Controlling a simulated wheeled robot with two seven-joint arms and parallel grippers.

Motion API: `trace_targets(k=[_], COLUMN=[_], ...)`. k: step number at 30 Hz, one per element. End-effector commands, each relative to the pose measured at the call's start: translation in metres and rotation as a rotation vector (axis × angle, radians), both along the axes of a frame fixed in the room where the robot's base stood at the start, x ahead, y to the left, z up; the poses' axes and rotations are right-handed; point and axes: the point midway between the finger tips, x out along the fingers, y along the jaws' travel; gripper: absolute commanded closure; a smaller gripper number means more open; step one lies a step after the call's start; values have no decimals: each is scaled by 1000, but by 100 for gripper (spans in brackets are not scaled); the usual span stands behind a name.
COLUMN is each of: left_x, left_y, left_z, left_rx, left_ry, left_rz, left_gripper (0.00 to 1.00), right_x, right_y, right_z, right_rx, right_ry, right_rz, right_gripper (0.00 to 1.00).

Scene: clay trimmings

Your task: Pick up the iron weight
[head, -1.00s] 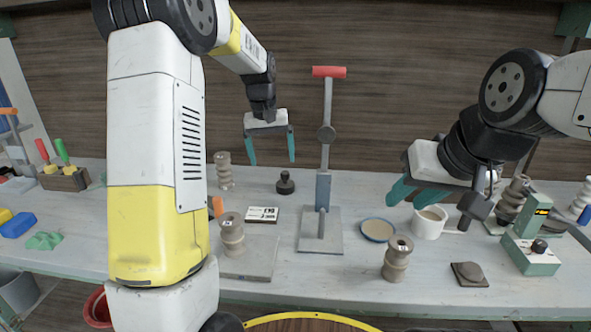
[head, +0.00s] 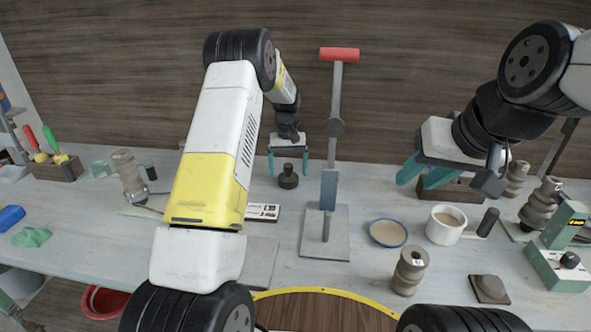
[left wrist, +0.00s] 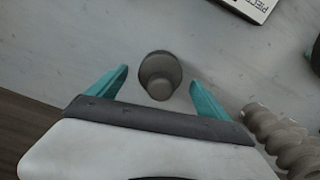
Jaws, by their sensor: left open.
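The iron weight (head: 288,178) is a small dark, knobbed cylinder standing upright on the grey table, left of the tall red-topped stand. In the left wrist view the weight (left wrist: 160,76) lies between the two teal fingers, with gaps on both sides. My left gripper (head: 288,164) is open and empty, pointing down over the weight; its fingertips also show in the left wrist view (left wrist: 159,78). My right gripper (head: 422,174) is open and empty at the right, above the table and well away from the weight.
The red-topped stand (head: 330,190) rises right of the weight. A black-and-white label card (head: 263,212) lies in front. A ribbed clay piece (left wrist: 278,136) is near the right finger in the wrist view. A blue-rimmed dish (head: 387,233) and a white mug (head: 445,226) stand to the right.

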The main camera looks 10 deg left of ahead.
Motion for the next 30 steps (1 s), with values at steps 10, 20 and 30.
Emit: trace_targets(k=[10,20,30], left_x=[0,0,1], left_y=[0,0,0], left_z=[-22,-22,-19], left_rx=[0,0,0], left_ry=[0,0,-5], left_rz=[0,0,0], left_gripper=[10,69,100], right_x=[0,0,0], right_y=[0,0,0], right_z=[0,0,0], right_rx=[0,0,0], right_ry=[0,0,0], right_rz=[0,0,0], right_gripper=[64,64,64])
